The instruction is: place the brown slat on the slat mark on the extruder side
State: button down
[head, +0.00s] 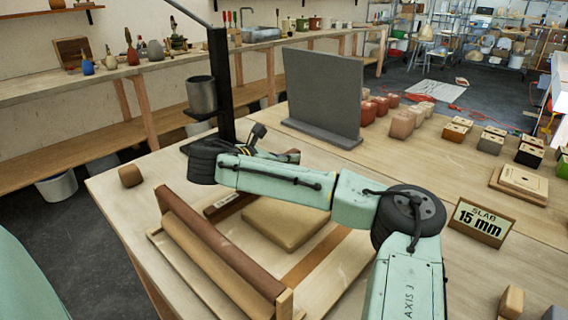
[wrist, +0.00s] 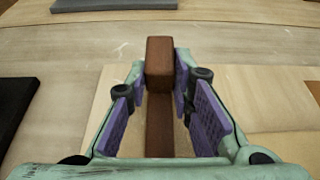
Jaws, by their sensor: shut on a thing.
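My gripper (wrist: 160,78) has its purple-padded fingers on either side of a brown slat (wrist: 159,62) in the wrist view and is shut on it. The slat's squared end points away from the wrist, and its length runs back between the fingers. In the head view my gripper (head: 268,147) is above the far part of the wooden board, and my arm hides most of the held slat. A flat brown strip (head: 317,259) lies on the board at right; I cannot tell whether it is a mark. The likely extruder, a black post with a grey cylinder (head: 201,94), stands behind left.
A brown beam (head: 215,240) and a paler roller cross the board's left side. A tan slab (head: 288,221) lies between them and the strip. A grey upright panel (head: 325,92) stands behind. A small brown block (head: 130,176) is at left. A "SLAB 15 mm" sign (head: 482,221) stands at right.

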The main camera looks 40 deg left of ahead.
jog(key=shift+f, duration=0.75)
jog(key=shift+f, duration=0.1)
jog(key=c, duration=1.7)
grip_release()
jog(key=b+v, duration=0.2)
jog(key=v, duration=1)
jog(key=shift+b, duration=0.3)
